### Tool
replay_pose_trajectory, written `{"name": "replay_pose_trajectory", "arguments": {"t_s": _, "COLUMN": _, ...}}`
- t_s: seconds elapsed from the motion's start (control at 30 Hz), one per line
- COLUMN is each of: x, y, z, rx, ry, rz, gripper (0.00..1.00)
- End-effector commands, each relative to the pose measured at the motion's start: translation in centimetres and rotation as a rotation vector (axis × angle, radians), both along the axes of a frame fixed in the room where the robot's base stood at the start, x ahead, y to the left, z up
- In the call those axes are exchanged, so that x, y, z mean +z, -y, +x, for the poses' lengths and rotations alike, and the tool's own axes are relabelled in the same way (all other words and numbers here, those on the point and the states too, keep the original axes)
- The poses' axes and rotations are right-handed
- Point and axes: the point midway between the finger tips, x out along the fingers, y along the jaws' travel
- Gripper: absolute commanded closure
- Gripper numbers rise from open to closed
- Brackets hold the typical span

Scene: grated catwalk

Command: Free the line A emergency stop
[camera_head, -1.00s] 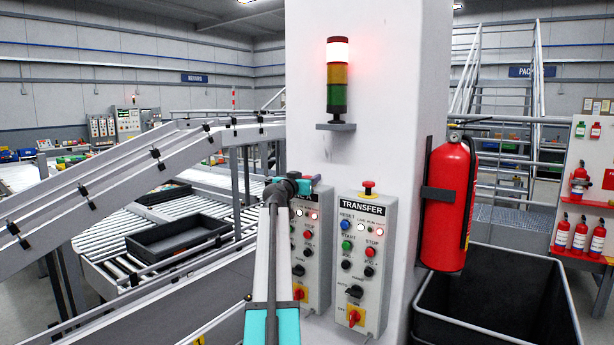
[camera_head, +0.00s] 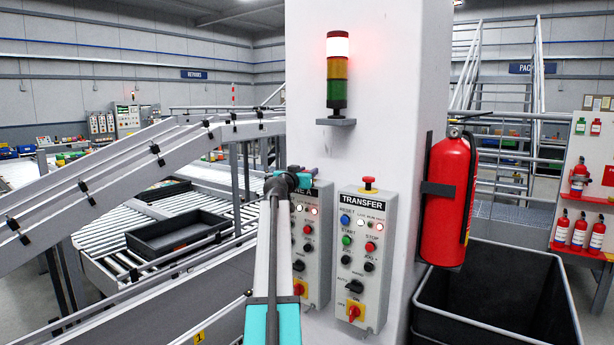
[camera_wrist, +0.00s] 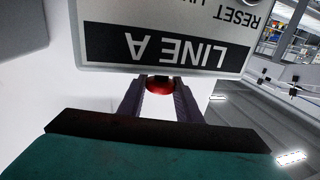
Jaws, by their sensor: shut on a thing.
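The line A panel (camera_head: 321,245) is a grey box on the white column, partly hidden behind my arm in the head view. Its black LINE A label (camera_wrist: 165,48) appears upside down in the wrist view. The line A emergency stop (camera_wrist: 160,86) is a red button on the panel's label-side end. My gripper (camera_wrist: 160,105) has one dark finger on each side of the button and is shut on it. In the head view my gripper (camera_head: 304,174) reaches the panel's top and hides the button.
The TRANSFER panel (camera_head: 357,250) with its own red button (camera_head: 369,184) stands close on the right. A stack light (camera_head: 337,70) glows at its top. A fire extinguisher (camera_head: 450,200) hangs on the column above a black bin (camera_head: 495,310). Conveyor rails (camera_head: 110,175) lie left.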

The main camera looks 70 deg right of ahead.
Motion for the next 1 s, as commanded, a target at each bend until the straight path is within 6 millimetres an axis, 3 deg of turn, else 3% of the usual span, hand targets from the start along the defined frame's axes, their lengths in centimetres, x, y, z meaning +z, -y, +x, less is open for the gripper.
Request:
{"name": "replay_pose_trajectory", "arguments": {"t_s": 0.6, "x": 1.8, "y": 0.0, "z": 0.1, "rx": 0.004, "ry": -0.002, "rz": -0.009, "gripper": 0.91}}
{"name": "replay_pose_trajectory", "arguments": {"t_s": 0.63, "x": 1.8, "y": 0.0, "z": 0.1, "rx": 0.004, "ry": -0.002, "rz": -0.010, "gripper": 0.66}}
{"name": "replay_pose_trajectory", "arguments": {"t_s": 0.73, "x": 1.7, "y": 0.0, "z": 0.1, "rx": 0.004, "ry": -0.001, "rz": -0.008, "gripper": 0.50}}
{"name": "replay_pose_trajectory", "arguments": {"t_s": 1.0, "x": 1.5, "y": 0.0, "z": 0.1, "rx": 0.003, "ry": -0.001, "rz": -0.005, "gripper": 0.50}}
